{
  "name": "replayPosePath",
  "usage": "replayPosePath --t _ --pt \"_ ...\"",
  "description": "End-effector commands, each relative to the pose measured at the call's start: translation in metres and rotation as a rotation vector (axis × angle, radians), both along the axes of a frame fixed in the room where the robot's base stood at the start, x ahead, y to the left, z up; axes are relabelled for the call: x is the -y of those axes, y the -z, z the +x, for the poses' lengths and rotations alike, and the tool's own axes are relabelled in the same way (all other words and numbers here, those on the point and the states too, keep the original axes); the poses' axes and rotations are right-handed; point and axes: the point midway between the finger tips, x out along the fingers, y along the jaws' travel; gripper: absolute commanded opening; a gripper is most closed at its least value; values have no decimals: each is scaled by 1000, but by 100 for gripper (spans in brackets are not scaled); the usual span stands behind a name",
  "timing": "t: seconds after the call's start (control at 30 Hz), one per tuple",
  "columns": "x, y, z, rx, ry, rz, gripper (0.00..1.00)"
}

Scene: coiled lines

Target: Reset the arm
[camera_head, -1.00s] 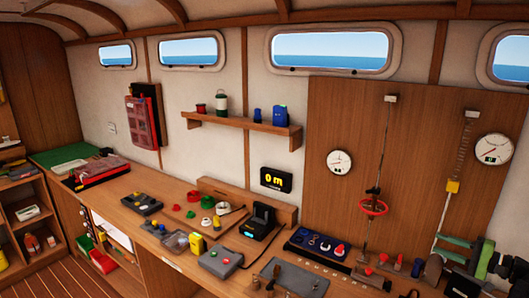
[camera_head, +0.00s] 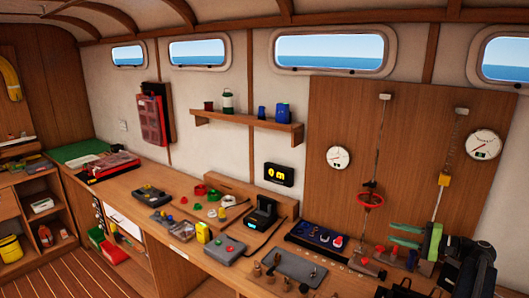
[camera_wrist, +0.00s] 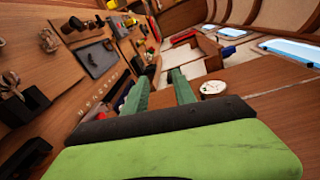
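My gripper (camera_head: 391,233) shows at the lower right of the head view, with its green fingers pointing left in front of the brown wall panel. The two fingers stand apart with nothing between them. In the wrist view the gripper (camera_wrist: 158,84) also shows its green fingers spread and empty, with the workbench (camera_wrist: 148,45) beyond them, seen at a tilt. The fingers appear clear of the bench; their exact height above it cannot be told.
The brown panel (camera_head: 345,112) carries a red ring (camera_head: 370,199), a yellow block (camera_head: 444,180) on a line and round gauges (camera_head: 338,157). A grey plate (camera_head: 293,266) and a dark tray (camera_head: 318,240) lie on the bench near the gripper. A shelf (camera_head: 246,121) holds small containers.

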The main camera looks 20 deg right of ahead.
Motion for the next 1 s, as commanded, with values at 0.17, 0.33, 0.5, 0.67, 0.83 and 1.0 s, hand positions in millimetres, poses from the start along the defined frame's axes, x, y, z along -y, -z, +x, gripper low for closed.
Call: replayPosePath --t 0.17,0.33,0.5,0.67,0.83,1.0 --pt "-95 8 60 -27 -157 -17 32" --pt "-233 35 109 -117 -362 -97 32" --pt "-376 79 119 -233 -571 -260 32" --pt "-491 128 92 -336 -754 -499 32" --pt "-556 176 45 -417 -897 -821 32" --pt "-535 208 13 -493 -924 -1163 32"
